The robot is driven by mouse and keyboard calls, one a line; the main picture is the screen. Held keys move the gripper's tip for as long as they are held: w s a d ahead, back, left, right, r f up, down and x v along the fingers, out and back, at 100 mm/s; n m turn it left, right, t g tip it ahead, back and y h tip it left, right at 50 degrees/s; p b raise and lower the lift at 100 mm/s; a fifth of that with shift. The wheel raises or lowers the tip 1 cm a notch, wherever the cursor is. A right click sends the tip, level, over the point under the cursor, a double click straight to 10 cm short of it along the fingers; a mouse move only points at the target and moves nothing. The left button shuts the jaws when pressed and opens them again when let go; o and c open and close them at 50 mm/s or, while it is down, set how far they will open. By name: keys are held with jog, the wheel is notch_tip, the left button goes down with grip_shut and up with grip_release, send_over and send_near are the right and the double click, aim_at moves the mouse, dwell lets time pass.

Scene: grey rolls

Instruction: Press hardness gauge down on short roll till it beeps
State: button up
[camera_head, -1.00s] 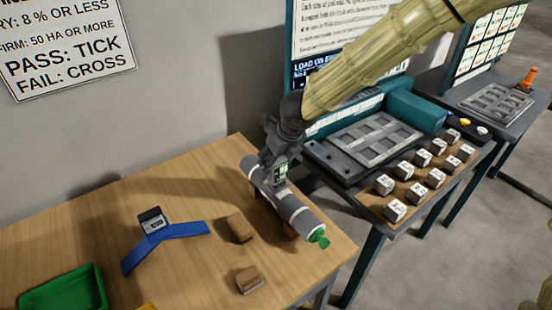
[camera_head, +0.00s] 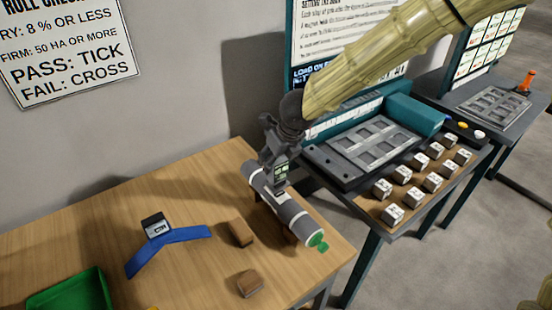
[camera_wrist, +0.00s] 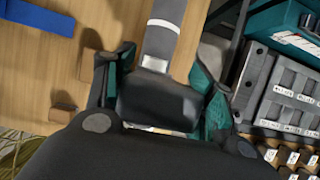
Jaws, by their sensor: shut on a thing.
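The short roll (camera_head: 294,217) is a grey cylinder with pale bands and a green end, lying slantwise near the wooden table's right edge. It also shows in the wrist view (camera_wrist: 163,32). My gripper (camera_head: 278,163) is over the roll's upper half, pointing down. It is shut on the hardness gauge (camera_head: 281,172), a dark block with a small pale-green display. In the wrist view the gauge (camera_wrist: 158,100) sits between the two teal-padded fingers. The gauge appears to meet the roll's top, but its contact face is hidden. I cannot read the display.
Brown blocks (camera_head: 250,283) lie left of the roll. A blue angled piece (camera_head: 168,249) with a small dark meter (camera_head: 156,225) is farther left, and a green tray (camera_head: 70,292) is at the lower left. A dark bench (camera_head: 335,170) with several labelled cubes stands right.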

jog(key=shift+r+p, duration=1.95)
jog(key=shift+r, duration=0.35)
jog(key=shift+f, duration=0.2)
notch_tip(320, 180, down, 6)
jog(key=b, duration=0.6)
jog(key=shift+f+b, duration=0.25)
jog(key=shift+b, duration=0.15)
jog(key=shift+r, duration=0.1)
